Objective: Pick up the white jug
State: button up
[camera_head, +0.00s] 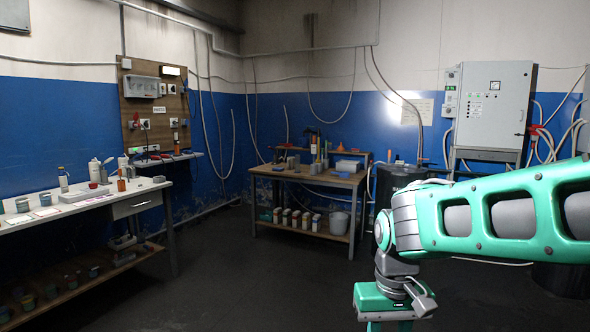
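I cannot tell for sure which thing is the white jug. A white bottle-like container (94,170) stands upright on the white bench at the left, with another pale container (123,166) just right of it. A whitish bucket-like vessel (339,222) stands on the lower shelf of the wooden workbench at the back. All of these are small in the picture and their handles cannot be made out. My green arm reaches in from the right and bends down at the wrist. My gripper's fingertips are below the picture's edge, far from these containers.
The white bench (149,191) holds cups and bottles, with jars on a low shelf. The wooden workbench (340,181) carries tools and boxes. Dark barrels stand behind my arm, under a grey electrical cabinet (492,105). The dark floor (235,280) between is clear.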

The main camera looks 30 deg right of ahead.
aim_at(290, 160)
jog(key=z, duration=0.05)
jog(key=i, duration=3.4)
jog(key=z, duration=0.55)
jog(key=i, duration=1.5)
jog(key=z, duration=0.55)
jog(key=i, duration=1.2)
jog(key=z, duration=0.55)
jog(key=i, duration=1.4)
jog(key=z, duration=0.15)
